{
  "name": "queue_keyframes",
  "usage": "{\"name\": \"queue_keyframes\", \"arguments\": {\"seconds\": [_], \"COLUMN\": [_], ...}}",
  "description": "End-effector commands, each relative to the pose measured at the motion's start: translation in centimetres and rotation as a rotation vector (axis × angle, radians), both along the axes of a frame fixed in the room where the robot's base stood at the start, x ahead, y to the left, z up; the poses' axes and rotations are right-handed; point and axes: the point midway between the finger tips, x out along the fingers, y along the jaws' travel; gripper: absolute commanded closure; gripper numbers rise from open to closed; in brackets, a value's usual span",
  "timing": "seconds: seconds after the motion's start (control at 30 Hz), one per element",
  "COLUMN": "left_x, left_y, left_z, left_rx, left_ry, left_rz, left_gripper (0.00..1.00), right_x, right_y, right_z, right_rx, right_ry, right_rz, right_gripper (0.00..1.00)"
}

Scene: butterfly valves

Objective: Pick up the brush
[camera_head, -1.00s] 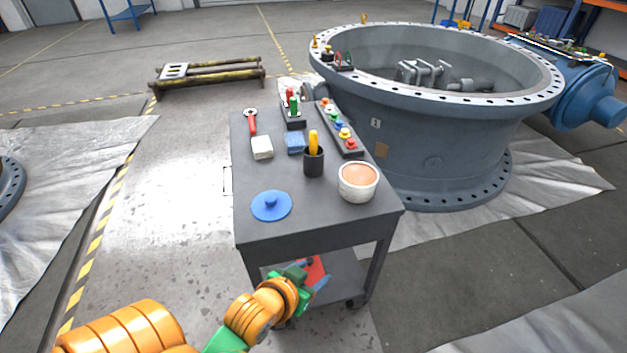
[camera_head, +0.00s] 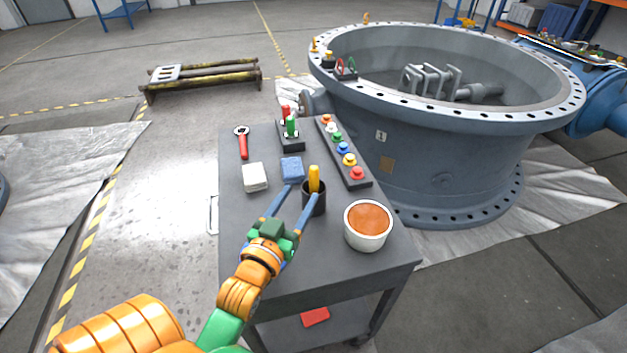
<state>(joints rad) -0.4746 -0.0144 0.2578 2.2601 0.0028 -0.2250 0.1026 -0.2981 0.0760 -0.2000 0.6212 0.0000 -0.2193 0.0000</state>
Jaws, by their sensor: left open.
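The brush stands in a dark cup (camera_head: 314,204) on the grey cart; only its yellow handle (camera_head: 314,179) shows above the rim, and its lower part is hidden in the cup. My left gripper (camera_head: 298,190) is open over the cart, its two blue fingers pointing toward the cup. One finger reaches up near the blue sponge, left of the cup; the other overlaps the cup in the picture. I cannot tell whether it touches. The fingers are empty. My right gripper is not in view.
The cart top (camera_head: 237,215) also bears a bowl of orange-brown paste (camera_head: 368,225), a white block (camera_head: 255,177), a blue sponge (camera_head: 292,169), a red-handled tool (camera_head: 243,145) and a strip of coloured knobs (camera_head: 343,148). A large valve body (camera_head: 430,165) stands behind, to the right.

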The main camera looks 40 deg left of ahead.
Motion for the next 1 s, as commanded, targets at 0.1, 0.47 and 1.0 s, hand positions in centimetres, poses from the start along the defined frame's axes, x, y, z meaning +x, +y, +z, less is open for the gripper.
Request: {"name": "queue_keyframes", "arguments": {"seconds": [0.1, 0.47, 1.0], "left_x": [2.3, 6.8, 10.8], "left_y": [0.5, 1.4, 2.0], "left_z": [0.1, 0.1, 0.2], "left_rx": [0.002, 0.0, 0.001], "left_ry": [-0.005, -0.002, 0.0], "left_rz": [-0.001, 0.0, 0.001], "left_gripper": [0.39, 0.39, 0.63], "right_x": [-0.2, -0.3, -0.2], "right_y": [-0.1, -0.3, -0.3], "right_z": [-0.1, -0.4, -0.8], "right_rx": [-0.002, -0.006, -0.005], "right_ry": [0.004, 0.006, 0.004], "right_rz": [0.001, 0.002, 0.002], "right_gripper": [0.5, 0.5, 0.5]}}
